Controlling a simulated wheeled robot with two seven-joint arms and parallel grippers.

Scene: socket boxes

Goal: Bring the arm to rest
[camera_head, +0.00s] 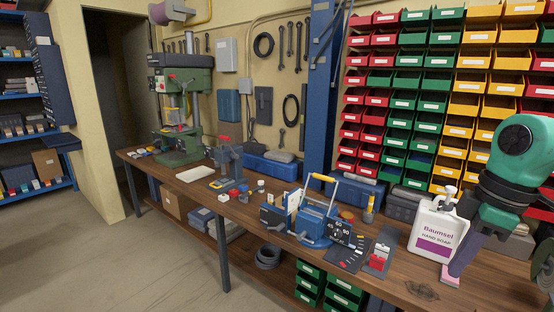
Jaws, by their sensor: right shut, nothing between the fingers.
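My right arm comes in from the right edge, with green and black links. My left gripper is not in view. A blue box with a handle and number labels (318,222) stands on the middle of the bench, left of my right gripper.
A dark panel with small red parts (378,258) lies left of the soap bottle. A green drill press (180,110) stands at the far left end of the bench. Red, green and yellow bins (425,90) cover the back wall. The front right of the bench is mostly clear.

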